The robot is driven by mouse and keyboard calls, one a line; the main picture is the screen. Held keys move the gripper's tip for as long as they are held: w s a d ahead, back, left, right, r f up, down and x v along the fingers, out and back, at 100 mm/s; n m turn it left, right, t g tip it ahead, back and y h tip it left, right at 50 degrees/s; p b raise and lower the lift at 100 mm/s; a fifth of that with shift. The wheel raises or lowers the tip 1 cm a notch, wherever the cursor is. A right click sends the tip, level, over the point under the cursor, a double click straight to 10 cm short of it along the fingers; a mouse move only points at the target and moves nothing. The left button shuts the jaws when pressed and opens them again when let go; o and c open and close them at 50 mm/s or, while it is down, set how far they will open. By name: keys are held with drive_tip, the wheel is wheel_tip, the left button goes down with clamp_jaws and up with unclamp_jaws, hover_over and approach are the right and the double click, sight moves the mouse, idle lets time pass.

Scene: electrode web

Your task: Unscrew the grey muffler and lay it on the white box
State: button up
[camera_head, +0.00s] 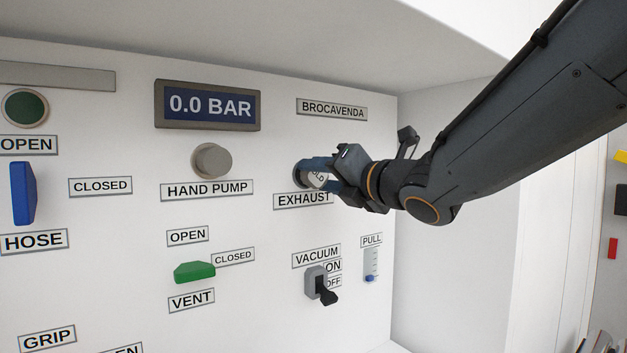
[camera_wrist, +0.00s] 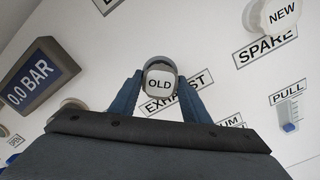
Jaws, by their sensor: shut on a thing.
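The grey muffler (camera_wrist: 160,78), with a white face marked OLD, sits at the EXHAUST port on the white panel. In the head view the muffler (camera_head: 318,179) shows between my fingers, partly hidden by them. My gripper (camera_wrist: 160,90) is shut on it, with one blue finger on each side. In the head view my gripper (camera_head: 318,172) reaches in from the right, close to the panel. I cannot tell whether the thread is still engaged. The white box is not clearly identifiable in either view.
A part marked NEW (camera_wrist: 278,14) sits above the SPARE label (camera_wrist: 265,46). A black vacuum switch (camera_head: 322,288) and a PULL gauge (camera_head: 371,265) are below my gripper. The hand pump knob (camera_head: 212,161) and green vent handle (camera_head: 194,271) are to the left. A side wall stands close right.

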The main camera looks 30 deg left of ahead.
drive_tip(key=shift+f+n+b, duration=0.15)
drive_tip(key=shift+n+b, duration=2.25)
drive_tip(key=shift+b, duration=1.3)
drive_tip(key=shift+n+b, duration=1.8)
drive_tip(key=shift+b, duration=0.55)
drive_tip(key=shift+s+d, duration=0.3)
drive_tip(key=shift+d, duration=0.35)
drive_tip(key=shift+v, duration=1.05)
drive_tip(key=shift+a, duration=0.1)
drive_tip(key=shift+x, duration=1.35)
